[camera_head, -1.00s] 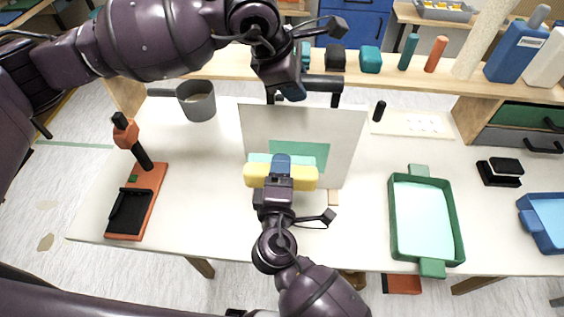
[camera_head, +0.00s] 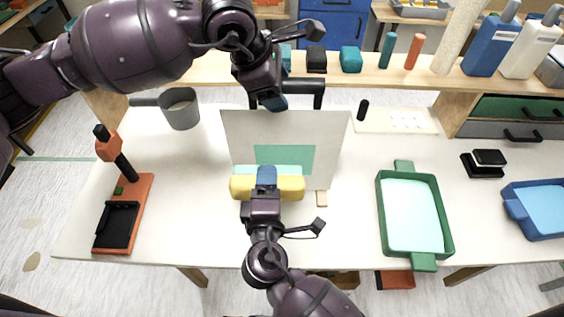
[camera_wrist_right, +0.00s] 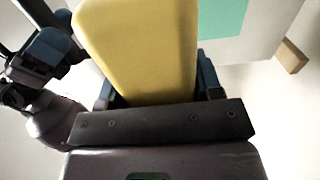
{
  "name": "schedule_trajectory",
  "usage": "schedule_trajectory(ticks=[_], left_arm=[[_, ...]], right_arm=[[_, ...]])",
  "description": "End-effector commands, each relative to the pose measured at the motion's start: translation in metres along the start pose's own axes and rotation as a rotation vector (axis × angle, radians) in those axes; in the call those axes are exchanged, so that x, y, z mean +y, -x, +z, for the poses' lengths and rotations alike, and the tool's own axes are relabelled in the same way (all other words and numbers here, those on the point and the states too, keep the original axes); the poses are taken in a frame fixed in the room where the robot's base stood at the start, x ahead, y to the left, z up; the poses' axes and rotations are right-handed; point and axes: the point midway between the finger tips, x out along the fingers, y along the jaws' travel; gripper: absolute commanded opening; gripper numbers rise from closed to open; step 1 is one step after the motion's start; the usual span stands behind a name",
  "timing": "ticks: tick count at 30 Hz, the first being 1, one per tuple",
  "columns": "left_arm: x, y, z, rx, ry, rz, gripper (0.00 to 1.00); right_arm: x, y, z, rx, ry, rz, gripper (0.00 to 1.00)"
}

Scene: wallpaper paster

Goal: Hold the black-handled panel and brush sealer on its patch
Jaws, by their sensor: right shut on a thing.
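The white panel (camera_head: 328,147) stands upright on the table, with a green patch (camera_head: 298,160) on its front and a black handle at its top. My left gripper (camera_head: 268,104) is at the panel's top edge by the black handle (camera_head: 318,90); its fingers are partly hidden, so I cannot tell if they are closed. My right gripper (camera_head: 266,178) is shut on the yellow brush (camera_head: 292,188), whose far edge is pale green, in front of the patch's lower part. In the right wrist view the yellow brush (camera_wrist_right: 145,50) fills the jaws, and the patch (camera_wrist_right: 215,15) shows behind it.
A green tray (camera_head: 382,220) and a blue tray (camera_head: 515,207) lie on the right. A black block (camera_head: 485,163) is near them. A grey cup (camera_head: 181,108) and an orange tool stand (camera_head: 140,200) are on the left. A shelf (camera_head: 395,80) with bottles runs behind.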

Motion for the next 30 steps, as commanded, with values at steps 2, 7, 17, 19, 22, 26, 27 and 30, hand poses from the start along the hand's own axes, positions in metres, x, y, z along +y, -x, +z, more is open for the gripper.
schedule_trajectory(ticks=[2,7,17,19,22,26,27,30], left_arm=[[0.000,0.001,0.000,-0.001,-0.001,0.001,0.62],[0.001,0.002,0.001,-0.001,-0.001,0.002,0.62],[0.001,0.043,0.001,-0.002,-0.002,0.005,0.62],[0.001,0.057,0.001,-0.001,-0.002,0.005,0.62],[0.001,0.076,0.000,-0.001,-0.002,0.005,0.62],[0.001,0.097,0.000,-0.001,-0.001,0.005,0.62],[0.001,0.102,0.001,-0.002,-0.001,0.003,0.62],[0.001,0.112,0.000,0.000,0.000,0.003,0.62]], right_arm=[[0.001,0.000,0.000,0.000,-0.001,0.001,0.35],[0.001,0.000,0.000,0.000,0.000,0.001,0.35],[0.001,0.000,0.000,0.000,0.000,0.001,0.35],[0.001,0.000,0.000,0.000,-0.001,0.001,0.35],[0.001,0.000,0.000,0.000,0.000,0.001,0.35],[0.001,0.000,0.000,0.000,0.000,0.001,0.35],[0.001,0.000,0.000,0.000,0.000,0.001,0.35],[0.001,0.000,0.000,0.000,0.000,0.001,0.35]])
